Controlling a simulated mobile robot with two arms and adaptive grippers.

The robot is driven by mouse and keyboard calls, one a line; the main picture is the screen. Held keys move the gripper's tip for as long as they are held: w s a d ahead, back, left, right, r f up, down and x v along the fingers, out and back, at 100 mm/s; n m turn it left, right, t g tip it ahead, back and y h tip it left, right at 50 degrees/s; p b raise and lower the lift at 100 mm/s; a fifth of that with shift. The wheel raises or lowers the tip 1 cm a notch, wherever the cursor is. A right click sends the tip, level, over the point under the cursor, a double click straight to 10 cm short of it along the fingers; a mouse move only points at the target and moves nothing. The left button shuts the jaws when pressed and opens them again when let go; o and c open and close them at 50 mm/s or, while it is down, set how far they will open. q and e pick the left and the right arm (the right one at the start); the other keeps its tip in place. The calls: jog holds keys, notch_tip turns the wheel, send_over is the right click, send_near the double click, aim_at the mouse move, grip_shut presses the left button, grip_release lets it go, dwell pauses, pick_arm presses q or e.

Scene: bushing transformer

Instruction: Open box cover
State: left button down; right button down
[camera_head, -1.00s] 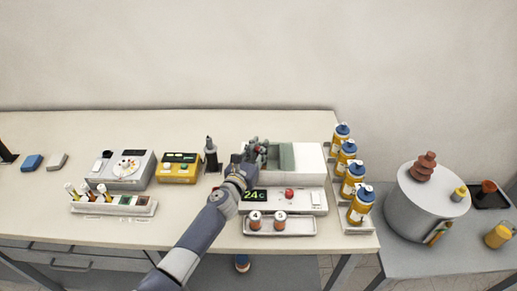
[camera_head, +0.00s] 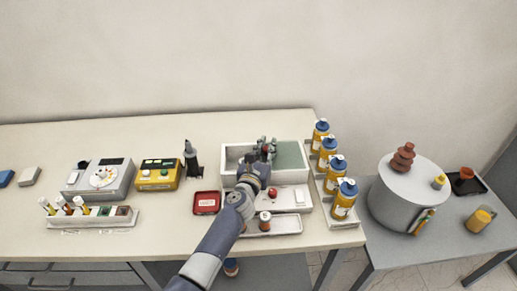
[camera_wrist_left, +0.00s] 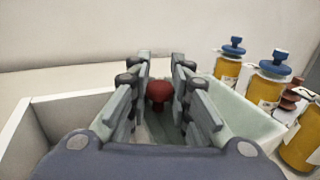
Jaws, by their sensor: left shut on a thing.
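The white box (camera_head: 227,166) stands on the bench near its right end. Its pale green cover (camera_head: 291,156) lies over the right part of the box; the left part is uncovered and shows a white inside. The cover also shows at right in the left wrist view (camera_wrist_left: 240,114). My left gripper (camera_head: 266,150) is over the middle of the box, its fingers shut around the cover's dark red knob (camera_wrist_left: 160,93). The fingers hide part of the cover. I cannot tell whether the cover is raised. My right gripper is not in view.
Blue-capped yellow bottles (camera_head: 328,154) stand close to the right of the box. A device with a red button (camera_head: 272,194) and a tray (camera_head: 287,224) sit in front. A red dish (camera_head: 206,203) and a yellow device (camera_head: 158,175) stand to the left. Bench behind is clear.

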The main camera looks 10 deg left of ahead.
pick_arm(q)
jog(key=shift+s+d+f, duration=0.1)
jog(key=shift+s+f, duration=0.1)
jog(key=shift+f, duration=0.2)
jog(key=c, duration=1.5)
grip_release()
jog(key=shift+o, duration=0.2)
jog(key=shift+s+r, duration=0.15)
jog(key=shift+r, duration=0.05)
jog(key=shift+s+a, duration=0.2)
jog(key=shift+s, duration=0.1)
jog(key=s, duration=0.7)
jog(key=s+a, duration=0.1)
jog(key=s, duration=0.3)
jog(key=shift+s+r, duration=0.1)
jog(key=shift+s, duration=0.05)
